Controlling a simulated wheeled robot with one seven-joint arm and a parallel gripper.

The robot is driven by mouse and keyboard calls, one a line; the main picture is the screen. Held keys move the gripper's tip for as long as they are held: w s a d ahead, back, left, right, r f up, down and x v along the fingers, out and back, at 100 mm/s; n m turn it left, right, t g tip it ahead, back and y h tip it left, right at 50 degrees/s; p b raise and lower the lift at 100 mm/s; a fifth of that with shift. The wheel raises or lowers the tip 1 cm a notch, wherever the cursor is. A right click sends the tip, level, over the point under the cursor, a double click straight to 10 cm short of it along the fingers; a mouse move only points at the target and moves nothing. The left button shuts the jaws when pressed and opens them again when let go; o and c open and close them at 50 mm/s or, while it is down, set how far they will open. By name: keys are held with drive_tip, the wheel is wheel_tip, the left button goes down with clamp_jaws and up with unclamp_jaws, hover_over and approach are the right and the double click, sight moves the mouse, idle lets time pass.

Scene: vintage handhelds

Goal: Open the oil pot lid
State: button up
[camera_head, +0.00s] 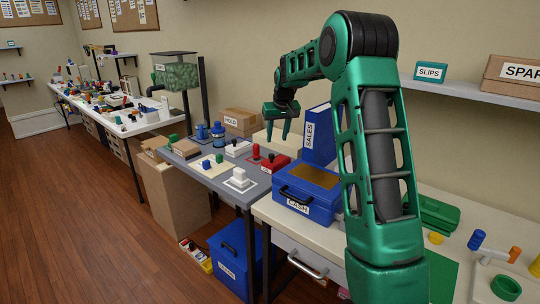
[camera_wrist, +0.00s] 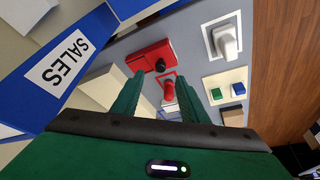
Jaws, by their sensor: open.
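No thing in view is marked as the oil pot, and I cannot tell which one it is. Small blue pot-like pieces (camera_head: 217,131) stand at the back of the grey table in the head view. A red knobbed piece (camera_wrist: 168,88) and a red box with a black knob (camera_wrist: 152,57) show beyond my fingertips in the wrist view. The same red box (camera_head: 275,163) lies near the grey table's right side in the head view. My gripper (camera_head: 278,128) is open and empty, pointing down above the table's back right, apart from these things. Its fingers also show in the wrist view (camera_wrist: 160,80).
The blue SALES binder (camera_head: 318,135) stands upright close to my gripper. A blue CASH box (camera_head: 307,190) is in front of it, and the HOLD carton (camera_head: 242,121) is behind. A white knobbed piece (camera_head: 239,177) sits near the table's front edge.

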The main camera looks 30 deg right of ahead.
sight(272, 154)
drive_tip(key=x, duration=0.4)
drive_tip(key=w+x, duration=0.1)
drive_tip(key=x, duration=0.6)
drive_tip(key=shift+w+f, duration=0.1)
drive_tip(key=shift+w, duration=0.3)
clamp_jaws()
drive_tip(key=d, duration=0.2)
drive_tip(key=w+d, duration=0.1)
drive_tip(key=d, duration=0.3)
drive_tip(key=shift+w, duration=0.4)
drive_tip(key=shift+w+a, duration=0.1)
drive_tip(key=shift+a, duration=0.3)
drive_tip(key=shift+c, duration=0.7)
unclamp_jaws()
drive_tip(key=shift+o, duration=0.7)
drive_tip(key=shift+d, duration=0.2)
